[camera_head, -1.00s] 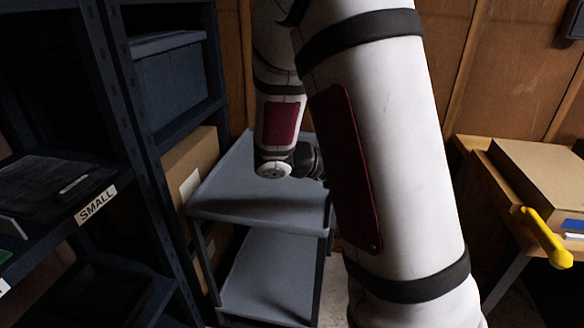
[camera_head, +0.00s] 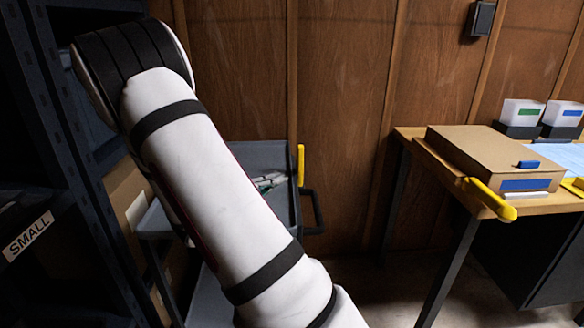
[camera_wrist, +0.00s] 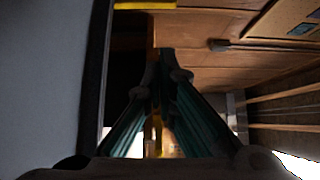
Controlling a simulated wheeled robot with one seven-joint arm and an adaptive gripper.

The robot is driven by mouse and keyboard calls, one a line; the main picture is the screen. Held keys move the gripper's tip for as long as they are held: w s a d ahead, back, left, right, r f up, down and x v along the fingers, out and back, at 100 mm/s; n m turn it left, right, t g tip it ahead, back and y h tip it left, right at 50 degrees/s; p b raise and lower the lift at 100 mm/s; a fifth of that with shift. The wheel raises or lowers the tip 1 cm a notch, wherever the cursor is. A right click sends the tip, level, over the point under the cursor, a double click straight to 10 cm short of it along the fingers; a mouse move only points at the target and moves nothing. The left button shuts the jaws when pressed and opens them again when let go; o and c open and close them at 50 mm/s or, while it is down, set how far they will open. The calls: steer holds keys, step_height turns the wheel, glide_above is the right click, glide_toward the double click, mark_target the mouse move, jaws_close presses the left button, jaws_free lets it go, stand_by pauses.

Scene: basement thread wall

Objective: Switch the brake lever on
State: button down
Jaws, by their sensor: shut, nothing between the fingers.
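A yellow lever (camera_head: 301,165) stands upright at the far right corner of a grey cart (camera_head: 283,199), beside its dark handle, in the head view. A second yellow handle (camera_head: 490,198) sticks out at the front edge of the wooden desk. I cannot tell for sure which is the brake lever. My gripper (camera_wrist: 160,62) shows in the wrist view with its fingers shut and nothing between them. A yellow bar (camera_wrist: 145,5) lies at the top of that view, beyond and apart from the fingertips. In the head view my arm hides the gripper.
Dark shelving (camera_head: 70,150) with a SMALL label stands close on the left. A desk (camera_head: 405,133) on the right carries a cardboard box (camera_head: 490,155) and white bins (camera_head: 522,112). Small items lie on the cart top. Floor is clear between cart and desk.

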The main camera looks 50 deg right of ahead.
steer(key=b, duration=0.3)
glide_toward(299, 160)
steer(key=s+d+r, duration=0.1)
steer(key=s+d, duration=0.3)
steer(key=s, duration=0.2)
steer(key=shift+w+d+r+b, duration=0.1)
steer(key=shift+w+d+b, duration=0.45)
steer(key=shift+w+d, duration=0.45)
steer(key=shift+w+d+r, duration=0.1)
steer(key=shift+w+d, duration=0.4)
steer(key=shift+d+r+p, duration=0.1)
steer(key=shift+r+p, duration=0.05)
steer(key=shift+p, duration=0.25)
